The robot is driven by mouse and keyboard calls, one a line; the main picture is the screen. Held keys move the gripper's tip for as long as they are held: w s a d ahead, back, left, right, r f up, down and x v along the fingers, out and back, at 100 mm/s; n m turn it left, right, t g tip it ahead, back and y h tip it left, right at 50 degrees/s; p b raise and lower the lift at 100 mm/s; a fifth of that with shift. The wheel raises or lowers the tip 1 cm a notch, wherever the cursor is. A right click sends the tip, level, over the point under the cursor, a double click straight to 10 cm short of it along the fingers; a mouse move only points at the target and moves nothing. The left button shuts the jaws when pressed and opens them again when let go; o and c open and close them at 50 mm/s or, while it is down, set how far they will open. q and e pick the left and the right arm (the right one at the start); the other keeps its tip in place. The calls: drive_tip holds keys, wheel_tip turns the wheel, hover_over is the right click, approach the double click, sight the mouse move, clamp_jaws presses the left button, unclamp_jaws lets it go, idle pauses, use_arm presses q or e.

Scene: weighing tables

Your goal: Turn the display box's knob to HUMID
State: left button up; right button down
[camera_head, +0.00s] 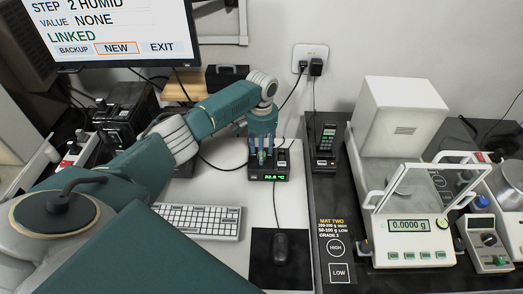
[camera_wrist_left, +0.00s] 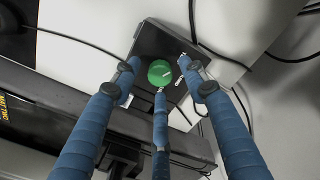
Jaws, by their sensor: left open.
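The display box (camera_head: 284,174) is a small black box on the light desk, with a lit green readout that appears to say 22.8 °C. Its green round knob (camera_wrist_left: 159,72) shows in the left wrist view with a pale pointer mark on its right side; in the head view my gripper hides it. My left gripper (camera_head: 262,154) is over the box, fingers pointing down. In the left wrist view its blue fingers (camera_wrist_left: 156,76) are open around the knob, one fingertip close to the knob's lower edge; I cannot tell whether it touches. The knob's labels are not readable.
A monitor (camera_head: 120,28) reads STEP 2 HUMID, VALUE NONE, LINKED. A keyboard (camera_head: 198,221) and mouse (camera_head: 281,247) lie in front of the box. A handheld meter (camera_head: 326,142) stands right of it, and a balance (camera_head: 409,226) further right. Cables run behind.

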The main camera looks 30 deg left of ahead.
use_arm(q)
drive_tip(key=shift+f, duration=0.3)
drive_tip(key=c, duration=0.3)
clamp_jaws()
use_arm(e)
drive_tip(key=shift+s+a, duration=0.3)
